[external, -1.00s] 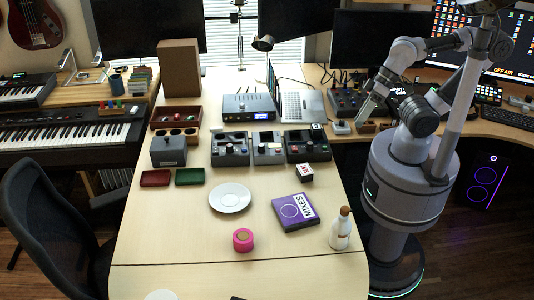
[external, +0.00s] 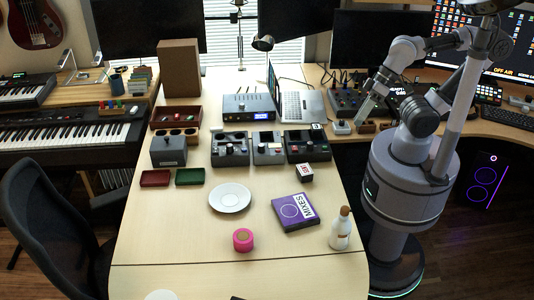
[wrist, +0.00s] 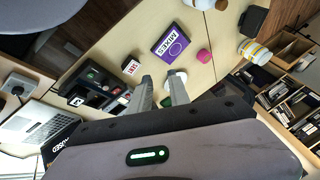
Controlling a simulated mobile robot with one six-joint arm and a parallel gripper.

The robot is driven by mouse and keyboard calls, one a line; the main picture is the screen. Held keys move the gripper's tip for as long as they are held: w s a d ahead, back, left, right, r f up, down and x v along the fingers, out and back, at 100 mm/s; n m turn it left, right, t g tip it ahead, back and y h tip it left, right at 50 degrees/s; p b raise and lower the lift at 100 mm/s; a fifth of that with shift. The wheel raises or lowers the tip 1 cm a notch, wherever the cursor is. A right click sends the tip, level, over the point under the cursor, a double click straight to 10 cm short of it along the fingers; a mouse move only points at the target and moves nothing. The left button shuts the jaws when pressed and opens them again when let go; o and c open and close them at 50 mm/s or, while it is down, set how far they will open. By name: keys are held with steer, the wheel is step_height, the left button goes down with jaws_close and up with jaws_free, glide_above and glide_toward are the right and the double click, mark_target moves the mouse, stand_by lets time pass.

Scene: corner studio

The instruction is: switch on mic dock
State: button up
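I cannot tell for certain which device is the mic dock. Three dark control boxes stand in a row on the table: a left box (external: 230,149), a middle box (external: 268,148) and a right box (external: 307,145), with small knobs or buttons on top. A small pale device with a dark top (external: 341,127) sits at the table's right edge, near my gripper (external: 364,112). In the wrist view my gripper (wrist: 161,90) has its two fingers apart with nothing between them. It hangs above the desk side, clear of the boxes. No switch position is readable.
A laptop (external: 303,107) and a lit audio unit (external: 249,107) stand behind the boxes. A small wooden holder (external: 366,127) is below my gripper.

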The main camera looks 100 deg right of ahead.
steer(key=shift+n, duration=0.3)
steer(key=w+r+p, duration=0.1)
steer(key=w+r, duration=0.1)
steer(key=w, duration=0.1)
steer(key=w+d+r+p, duration=0.1)
steer(key=w+r, duration=0.2)
steer(key=shift+w+d+r, duration=0.1)
steer(key=shift+w, duration=0.05)
jaws_close()
steer(key=w+d+r+n+g+p, duration=0.1)
steer(key=w+d+r+p, duration=0.15)
steer(key=w, duration=0.65)
steer(key=w+d+r+p, duration=0.1)
steer(key=w+d, duration=0.2)
steer(key=w, duration=0.6)
steer(key=w+d+f+n+p, duration=0.1)
steer(key=w+d+f+p, duration=0.1)
steer(key=w+d+f, duration=0.4)
steer(key=w+d+f+n+g+h+p, duration=0.1)
steer(key=w+d+f+p, duration=0.2)
steer(key=w+d+f, duration=0.3)
steer(key=w+f, duration=0.4)
steer(key=w, duration=0.4)
steer(key=shift+f+n, duration=0.4)
steer(key=shift+w+d, duration=0.1)
